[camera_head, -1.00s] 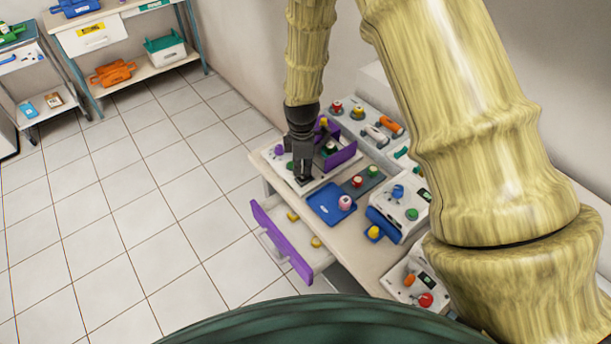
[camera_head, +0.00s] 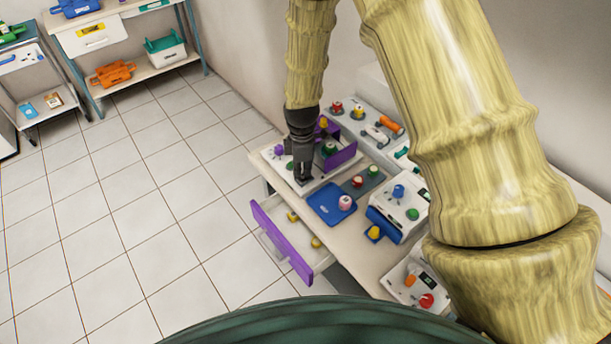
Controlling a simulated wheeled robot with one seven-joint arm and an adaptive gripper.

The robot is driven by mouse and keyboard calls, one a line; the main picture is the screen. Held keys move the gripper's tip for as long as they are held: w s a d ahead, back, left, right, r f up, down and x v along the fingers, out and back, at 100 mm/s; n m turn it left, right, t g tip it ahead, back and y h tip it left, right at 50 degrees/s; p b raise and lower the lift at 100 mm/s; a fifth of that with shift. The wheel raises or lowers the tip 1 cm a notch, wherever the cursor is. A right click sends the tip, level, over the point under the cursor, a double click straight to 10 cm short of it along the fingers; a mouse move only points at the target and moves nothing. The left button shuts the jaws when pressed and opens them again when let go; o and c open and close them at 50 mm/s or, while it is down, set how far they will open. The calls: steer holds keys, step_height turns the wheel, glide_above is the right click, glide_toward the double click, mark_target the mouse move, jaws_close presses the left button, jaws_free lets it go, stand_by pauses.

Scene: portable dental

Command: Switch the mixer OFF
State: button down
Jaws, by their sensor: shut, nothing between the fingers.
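No label tells me which device is the mixer. My gripper (camera_head: 304,180) points down at the far-left end of the desk, shut and empty. Its tips are over or on a white unit (camera_head: 323,178) with a purple knob (camera_head: 279,150) and an upright purple panel (camera_head: 341,155); I cannot tell if they touch it. The gripper hides part of this unit. A white and blue device (camera_head: 402,212) with a blue knob and a green button stands right of the blue tray. Another white device (camera_head: 401,286) with an orange knob and a red button stands at the near end, partly behind my arm.
A blue tray (camera_head: 322,203) with a pink-topped piece lies mid-desk. An open drawer with a purple front (camera_head: 280,243) sticks out to the left. Small knobbed items (camera_head: 358,112) line the wall. Shelves (camera_head: 150,68) stand far left. The tiled floor (camera_head: 120,220) is clear.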

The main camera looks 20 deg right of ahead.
steer(key=shift+f, duration=0.4)
steer(key=shift+r, duration=0.1)
stand_by(0.3)
steer(key=shift+r+p, duration=2.3)
steer(key=shift+r, duration=1.15)
